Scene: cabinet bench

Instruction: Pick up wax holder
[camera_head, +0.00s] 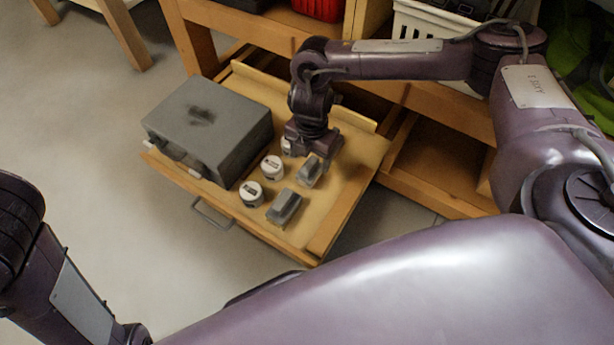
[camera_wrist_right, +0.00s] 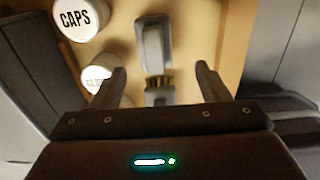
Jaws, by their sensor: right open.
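Two small grey blocks lie on the wooden drawer board (camera_head: 340,200): a nearer one (camera_head: 284,207) and a farther one (camera_head: 308,172). I cannot tell for sure which is the wax holder. My right gripper (camera_head: 313,158) points down just behind the farther block. In the right wrist view my right gripper (camera_wrist_right: 160,78) is open, with nothing clamped. A smooth grey block (camera_wrist_right: 153,45) lies beyond the fingertips. My left gripper is out of view.
White round tins stand left of the blocks, including a front one (camera_head: 250,193) and a middle one (camera_head: 272,167); one reads CAPS (camera_wrist_right: 80,18). A grey metal case (camera_head: 208,125) fills the board's left side. The wooden bench (camera_head: 240,22) stands behind. The board's right front is bare.

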